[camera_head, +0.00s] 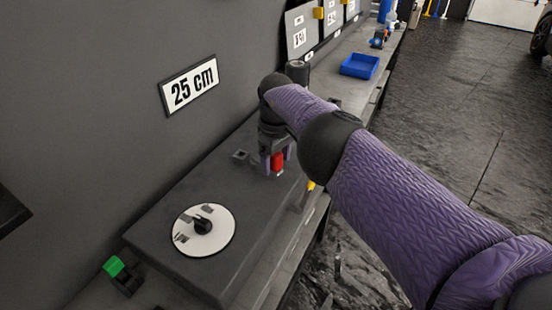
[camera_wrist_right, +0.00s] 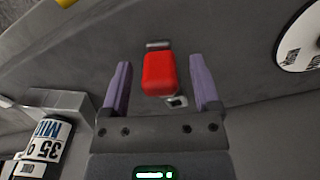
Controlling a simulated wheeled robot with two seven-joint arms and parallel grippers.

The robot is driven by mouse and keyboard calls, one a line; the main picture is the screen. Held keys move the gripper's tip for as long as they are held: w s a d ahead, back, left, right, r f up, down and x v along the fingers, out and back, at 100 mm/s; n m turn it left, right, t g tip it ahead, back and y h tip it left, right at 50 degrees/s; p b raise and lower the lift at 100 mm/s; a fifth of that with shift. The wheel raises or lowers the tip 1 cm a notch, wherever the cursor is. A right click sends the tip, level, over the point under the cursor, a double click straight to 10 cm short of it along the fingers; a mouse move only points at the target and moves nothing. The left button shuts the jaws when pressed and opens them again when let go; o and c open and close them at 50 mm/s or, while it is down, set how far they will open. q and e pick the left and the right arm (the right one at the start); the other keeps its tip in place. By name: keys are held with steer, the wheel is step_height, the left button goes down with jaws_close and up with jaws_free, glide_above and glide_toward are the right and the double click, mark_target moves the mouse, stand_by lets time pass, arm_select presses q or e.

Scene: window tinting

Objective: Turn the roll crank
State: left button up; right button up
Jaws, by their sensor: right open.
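A red block-shaped grip (camera_head: 278,161), which looks like the crank handle, stands at the far end of the dark grey bench unit (camera_head: 160,240). My right gripper (camera_head: 275,166) is over it, pointing down. In the right wrist view the red grip (camera_wrist_right: 158,73) lies between the two purple fingers, with a visible gap on each side. The fingers are spread and do not close on it. The rest of the crank is mostly hidden by the gripper. My left gripper is not in view.
A white disc (camera_head: 188,238) with a black hub lies on the unit's near end. A green-topped switch (camera_head: 114,266) is at lower left. A blue bin (camera_head: 360,66) stands farther along the bench. Open floor lies right.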

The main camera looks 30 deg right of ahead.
step_height(320, 180, up, 10)
steer(key=p, duration=0.5)
steer(key=shift+f, duration=0.25)
stand_by(0.3)
